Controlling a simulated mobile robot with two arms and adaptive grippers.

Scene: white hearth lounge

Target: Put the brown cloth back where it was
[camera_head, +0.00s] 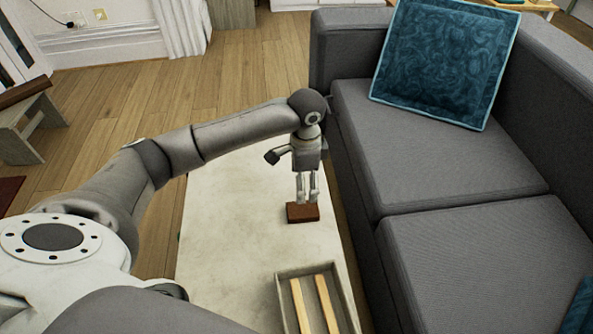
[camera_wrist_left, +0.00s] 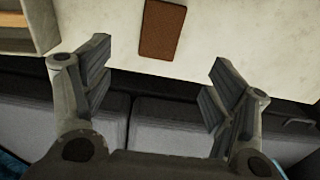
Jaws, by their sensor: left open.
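The brown cloth (camera_head: 302,212) is a small folded rectangle lying on the pale tabletop (camera_head: 228,240), near its sofa-side edge. In the left wrist view the cloth (camera_wrist_left: 162,29) shows at the top middle, beyond the fingertips. My left gripper (camera_head: 307,198) points down above the cloth in the head view. Its two fingers are spread, and in the left wrist view the space between them (camera_wrist_left: 158,85) is empty. I cannot tell the exact height of the fingertips over the cloth. My right gripper is in neither view.
A grey tray (camera_head: 284,303) with two light wooden strips stands on the table nearer to me. The grey sofa (camera_head: 440,150) borders the table on the right, with a teal cushion (camera_head: 440,62) on it. The tabletop left of the cloth is clear.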

